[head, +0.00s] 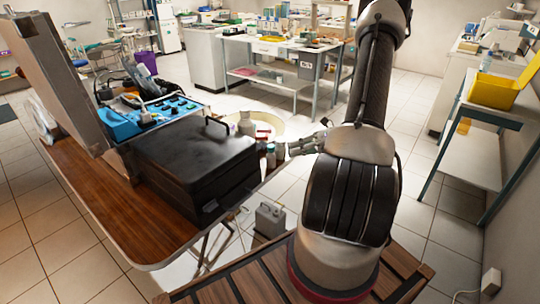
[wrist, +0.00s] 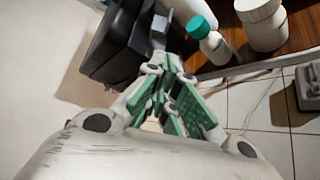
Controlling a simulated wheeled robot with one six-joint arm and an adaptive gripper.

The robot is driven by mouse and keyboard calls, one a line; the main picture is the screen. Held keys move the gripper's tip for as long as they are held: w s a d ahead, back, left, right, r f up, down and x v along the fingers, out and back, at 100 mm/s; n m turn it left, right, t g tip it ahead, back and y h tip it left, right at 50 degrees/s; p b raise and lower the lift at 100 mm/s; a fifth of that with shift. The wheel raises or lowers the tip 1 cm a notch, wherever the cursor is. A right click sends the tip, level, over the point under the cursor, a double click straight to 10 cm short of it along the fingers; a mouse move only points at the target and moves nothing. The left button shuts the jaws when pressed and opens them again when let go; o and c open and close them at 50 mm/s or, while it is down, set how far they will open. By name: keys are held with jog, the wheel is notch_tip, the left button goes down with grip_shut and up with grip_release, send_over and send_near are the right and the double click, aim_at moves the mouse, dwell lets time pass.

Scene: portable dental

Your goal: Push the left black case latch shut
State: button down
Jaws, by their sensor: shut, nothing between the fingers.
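The black case (head: 195,145) lies on the wooden table with its lid down. A small latch (head: 210,206) shows low on its near side in the head view. My gripper (head: 290,148) is just right of the case, beside the bottles. In the wrist view the case (wrist: 112,45) is at upper left, with a grey latch-like piece (wrist: 160,28) on its side. My gripper (wrist: 168,62) is shut and empty, its green-padded fingers close to that piece. I cannot tell whether they touch or whether the latch is closed.
A green-capped white bottle (wrist: 212,42) and a wider white jar (wrist: 262,22) stand close to the right of my fingers. The wooden table (head: 120,220) carries an open case with blue equipment (head: 150,112) behind the black case.

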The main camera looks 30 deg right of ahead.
jog(key=x, duration=1)
